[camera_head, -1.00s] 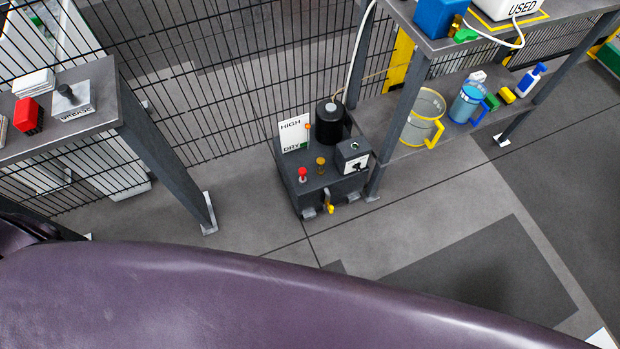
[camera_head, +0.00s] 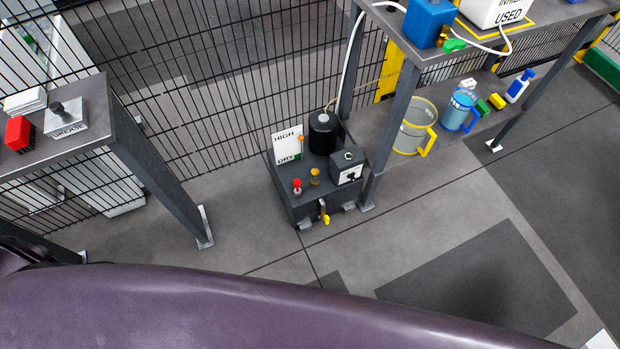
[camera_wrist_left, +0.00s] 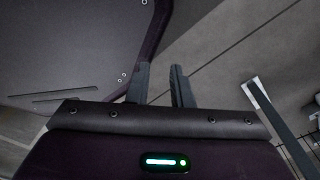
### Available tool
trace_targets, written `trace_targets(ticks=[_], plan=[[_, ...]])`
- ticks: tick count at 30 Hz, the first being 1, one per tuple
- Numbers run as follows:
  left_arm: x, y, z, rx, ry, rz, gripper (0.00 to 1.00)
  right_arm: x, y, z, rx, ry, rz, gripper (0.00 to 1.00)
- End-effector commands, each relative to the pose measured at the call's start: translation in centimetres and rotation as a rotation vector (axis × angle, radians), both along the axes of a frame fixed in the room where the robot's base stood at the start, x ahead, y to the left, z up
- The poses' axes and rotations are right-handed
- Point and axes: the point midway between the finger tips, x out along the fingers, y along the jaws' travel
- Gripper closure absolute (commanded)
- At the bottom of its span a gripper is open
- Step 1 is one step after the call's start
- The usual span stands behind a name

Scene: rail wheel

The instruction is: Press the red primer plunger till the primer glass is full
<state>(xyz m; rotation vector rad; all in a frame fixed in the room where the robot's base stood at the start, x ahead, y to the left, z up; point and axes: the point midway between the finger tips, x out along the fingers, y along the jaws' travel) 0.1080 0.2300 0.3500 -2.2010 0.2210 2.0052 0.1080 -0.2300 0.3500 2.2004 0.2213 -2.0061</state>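The red primer plunger (camera_head: 297,186) stands up from the top of a dark pump unit (camera_head: 318,205) on the floor, in the middle of the head view. Beside it is a small amber part (camera_head: 315,176), perhaps the primer glass; its fill level is too small to tell. My left gripper (camera_wrist_left: 160,82) shows in the left wrist view with its two fingers a little apart and nothing between them. It is well away from the plunger, which is not in that view. My right gripper is not in view.
A black cylinder (camera_head: 323,131), a grey switch box (camera_head: 347,166) and a HIGH/DRY sign (camera_head: 287,145) share the unit. A bench (camera_head: 108,110) stands left and a shelf (camera_head: 400,110) right. Mesh fence (camera_head: 220,90) is behind.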

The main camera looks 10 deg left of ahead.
Motion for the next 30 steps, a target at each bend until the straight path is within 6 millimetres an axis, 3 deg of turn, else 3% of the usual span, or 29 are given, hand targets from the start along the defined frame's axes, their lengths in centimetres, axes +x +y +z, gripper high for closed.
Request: trace_targets(ticks=[1,4,30], plan=[[0.0,-0.01,0.0,0.0,0.0,0.0,0.87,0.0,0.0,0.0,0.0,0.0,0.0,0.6],[-0.01,0.0,0.0,0.0,0.0,0.0,1.0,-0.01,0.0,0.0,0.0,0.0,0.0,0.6],[-0.05,0.01,-0.01,0.0,0.001,0.0,1.0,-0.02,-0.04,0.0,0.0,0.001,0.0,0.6]])
